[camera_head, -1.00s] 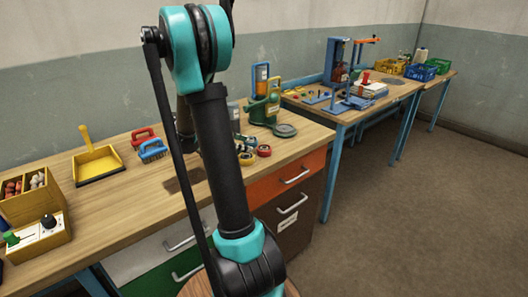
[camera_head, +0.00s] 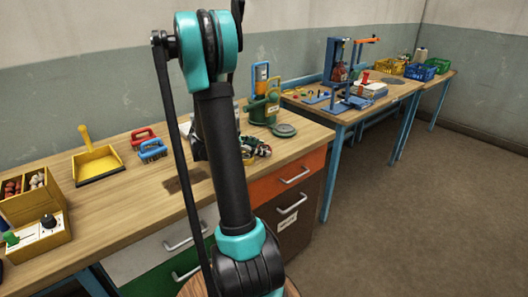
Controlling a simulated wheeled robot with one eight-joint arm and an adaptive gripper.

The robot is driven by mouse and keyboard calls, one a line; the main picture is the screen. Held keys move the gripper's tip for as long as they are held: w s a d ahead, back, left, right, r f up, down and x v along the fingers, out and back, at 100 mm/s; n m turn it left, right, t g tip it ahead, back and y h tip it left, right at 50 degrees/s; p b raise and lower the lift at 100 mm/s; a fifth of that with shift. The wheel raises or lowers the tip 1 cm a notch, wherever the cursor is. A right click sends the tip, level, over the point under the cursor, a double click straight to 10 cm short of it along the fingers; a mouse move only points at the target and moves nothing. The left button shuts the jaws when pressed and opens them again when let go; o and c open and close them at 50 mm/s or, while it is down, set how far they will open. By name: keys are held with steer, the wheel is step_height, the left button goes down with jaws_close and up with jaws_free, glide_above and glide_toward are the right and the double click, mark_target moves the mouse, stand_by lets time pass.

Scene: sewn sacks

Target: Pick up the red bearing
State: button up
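A small cluster with red, green and dark parts shows just right of my arm, near the front right of the wooden workbench (camera_head: 100,222). The red bearing (camera_head: 265,152) seems to be within it, only partly visible. My gripper (camera_head: 256,146) appears to be at this cluster, low over the bench top and mostly behind my arm. The fingers are too small and covered to tell whether they are open or shut, or whether they touch the bearing.
An orange drawer (camera_head: 288,178) sits below the bench edge.

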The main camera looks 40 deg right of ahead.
steer(key=c, duration=1.2)
steer(key=shift+o, duration=0.2)
steer(key=shift+r, duration=0.15)
